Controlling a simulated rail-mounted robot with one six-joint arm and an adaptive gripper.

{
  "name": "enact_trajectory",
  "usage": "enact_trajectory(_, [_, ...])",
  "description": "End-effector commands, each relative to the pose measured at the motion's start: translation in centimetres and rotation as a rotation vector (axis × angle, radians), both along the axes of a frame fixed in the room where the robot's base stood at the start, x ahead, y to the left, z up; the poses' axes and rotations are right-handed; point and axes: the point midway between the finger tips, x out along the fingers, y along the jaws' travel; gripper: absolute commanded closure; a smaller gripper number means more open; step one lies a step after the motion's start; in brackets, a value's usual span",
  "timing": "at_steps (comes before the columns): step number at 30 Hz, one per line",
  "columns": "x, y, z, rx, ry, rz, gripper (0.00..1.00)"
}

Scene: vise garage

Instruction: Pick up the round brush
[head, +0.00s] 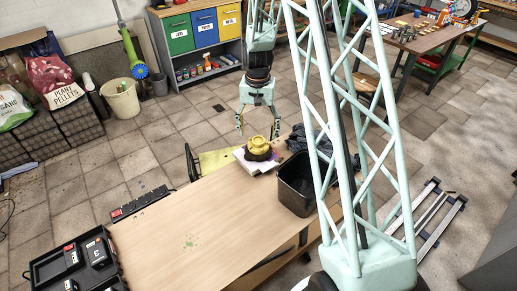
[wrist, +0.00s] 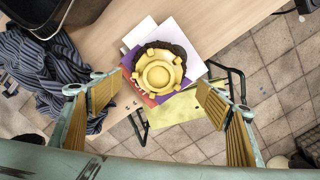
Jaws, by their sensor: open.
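The round brush (head: 258,146) has a yellow body and dark bristles around its lower edge. It rests on a small stack of papers or books (head: 256,167) at the far end of the wooden table (head: 185,220). In the wrist view the brush (wrist: 158,72) shows from above, with its yellow hub facing me and dark bristles along the upper edge. My gripper (head: 257,124) is open and empty, pointing down beyond the table's far end. In the wrist view my gripper's fingers (wrist: 158,95) stand wide apart, left and right of the brush in the picture, not touching it.
A black bin (head: 296,190) stands on the table close to the brush. A striped cloth (wrist: 45,75) lies beside the stack. A yellow sheet or board (wrist: 173,112) shows beside the table end with a dark frame. Black cases (head: 75,262) lie at the near left; mid-table is clear.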

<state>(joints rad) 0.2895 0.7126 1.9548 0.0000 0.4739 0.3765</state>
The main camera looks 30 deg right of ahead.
Motion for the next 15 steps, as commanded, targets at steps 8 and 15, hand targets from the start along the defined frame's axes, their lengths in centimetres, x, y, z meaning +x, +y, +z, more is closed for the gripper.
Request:
enact_trajectory(8, [-0.1,0.0,-0.9,0.000,0.001,0.000,0.31])
enact_trajectory(15, [-0.4,-0.1,-3.3,0.000,0.002,0.000,0.31])
